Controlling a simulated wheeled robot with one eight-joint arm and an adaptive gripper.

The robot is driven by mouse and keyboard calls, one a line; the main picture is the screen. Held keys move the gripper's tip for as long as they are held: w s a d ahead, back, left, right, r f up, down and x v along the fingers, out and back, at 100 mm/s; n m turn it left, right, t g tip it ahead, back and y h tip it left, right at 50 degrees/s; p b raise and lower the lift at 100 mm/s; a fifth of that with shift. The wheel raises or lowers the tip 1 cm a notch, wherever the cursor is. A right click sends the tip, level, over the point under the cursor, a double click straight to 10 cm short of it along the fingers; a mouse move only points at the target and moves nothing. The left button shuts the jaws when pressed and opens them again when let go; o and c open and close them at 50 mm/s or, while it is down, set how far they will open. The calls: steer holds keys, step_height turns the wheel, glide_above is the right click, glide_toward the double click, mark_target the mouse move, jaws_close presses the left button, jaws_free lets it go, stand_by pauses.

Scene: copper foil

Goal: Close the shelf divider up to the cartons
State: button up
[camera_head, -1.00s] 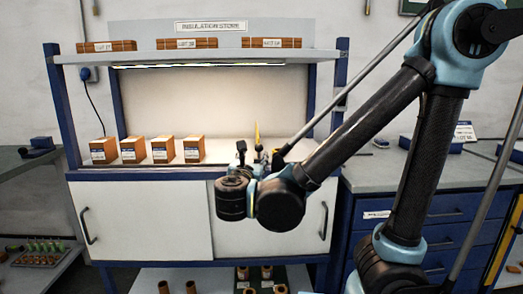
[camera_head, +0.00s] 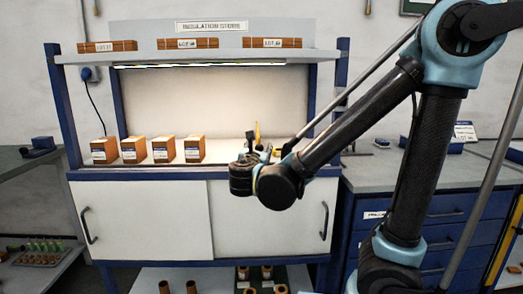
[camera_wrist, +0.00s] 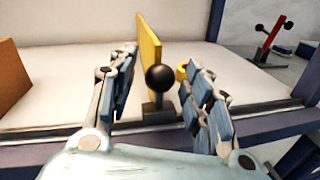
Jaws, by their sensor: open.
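The shelf divider is an upright yellow plate (camera_head: 257,131) on the bench shelf. In the wrist view, the yellow plate (camera_wrist: 150,48) stands behind a black ball knob (camera_wrist: 161,78) on a dark base at the shelf's front rail (camera_wrist: 60,134). Several brown cartons (camera_head: 163,150) with white labels stand in a row to the left, with bare shelf between them and the divider. One carton (camera_wrist: 12,76) shows at the wrist view's left edge. My gripper (camera_wrist: 157,72) is open, one finger on each side of the knob, with visible gaps; it partly hides the divider in the head view.
An upper shelf (camera_head: 210,56) with long boxes lies above the cartons. A blue post (camera_wrist: 215,20) stands right of the divider. A side counter (camera_head: 400,172) is at the right. Sliding cabinet doors (camera_head: 140,220) lie below the shelf.

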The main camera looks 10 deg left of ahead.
steer(key=shift+w, duration=0.75)
steer(key=shift+c, duration=0.6)
jaws_close()
steer(key=shift+a, duration=0.1)
